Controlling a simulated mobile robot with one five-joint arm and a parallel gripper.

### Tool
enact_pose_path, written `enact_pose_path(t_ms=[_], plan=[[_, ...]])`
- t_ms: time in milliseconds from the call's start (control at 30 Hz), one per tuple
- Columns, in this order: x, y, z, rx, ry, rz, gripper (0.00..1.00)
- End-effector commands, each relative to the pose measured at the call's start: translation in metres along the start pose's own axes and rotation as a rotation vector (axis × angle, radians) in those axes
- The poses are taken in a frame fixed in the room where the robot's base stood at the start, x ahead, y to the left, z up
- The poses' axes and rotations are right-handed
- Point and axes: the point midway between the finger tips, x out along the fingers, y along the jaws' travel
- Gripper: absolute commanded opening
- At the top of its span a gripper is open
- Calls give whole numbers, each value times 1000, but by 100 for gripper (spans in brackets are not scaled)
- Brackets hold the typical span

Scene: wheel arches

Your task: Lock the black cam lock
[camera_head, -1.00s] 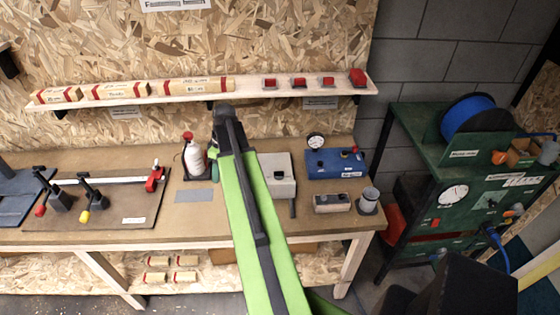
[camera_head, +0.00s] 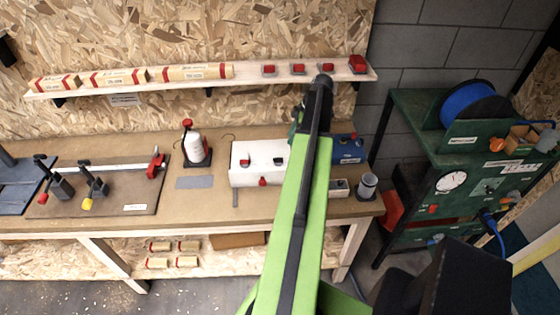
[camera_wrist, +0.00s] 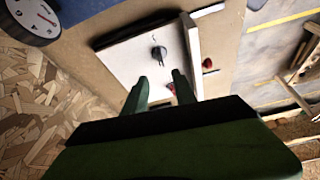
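The black cam lock (camera_head: 278,161) is a small dark knob on the right part of a white box (camera_head: 256,150) on the workbench. In the wrist view, the black cam lock (camera_wrist: 158,53) stands on the white face, beyond my fingertips. A red knob (camera_head: 244,162) is left of it and another red knob (camera_head: 262,181) is at the box's front edge. My gripper (camera_wrist: 160,82) is open, with its two green fingers apart and nothing between them. In the head view, my arm reaches past the box's right end, and the fingers cannot be made out.
A blue box (camera_head: 347,150) is partly behind my arm. A gauge (camera_wrist: 32,18) shows in the wrist view. A bottle (camera_head: 196,148) stands left of the white box. A grey cup (camera_head: 367,186) is at the bench's right end. A shelf (camera_head: 215,82) crosses the wall above.

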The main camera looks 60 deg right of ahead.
Motion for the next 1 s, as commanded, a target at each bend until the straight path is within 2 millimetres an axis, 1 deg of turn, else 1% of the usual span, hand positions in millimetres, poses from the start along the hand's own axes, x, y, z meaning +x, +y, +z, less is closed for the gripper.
enact_pose_path(t_ms=[33, 400, 500, 633, 867, 900, 1000], plan=[[22, 0, 4, -2, 0, 0, 33], [106, 0, 4, -1, 0, -1, 33], [123, 0, 2, -1, 0, -2, 33], [132, 0, 0, -1, 0, -1, 33], [130, 0, -1, -1, 0, -1, 33], [130, 0, -1, -1, 0, -1, 31], [130, 0, -1, -1, 0, -1, 18]])
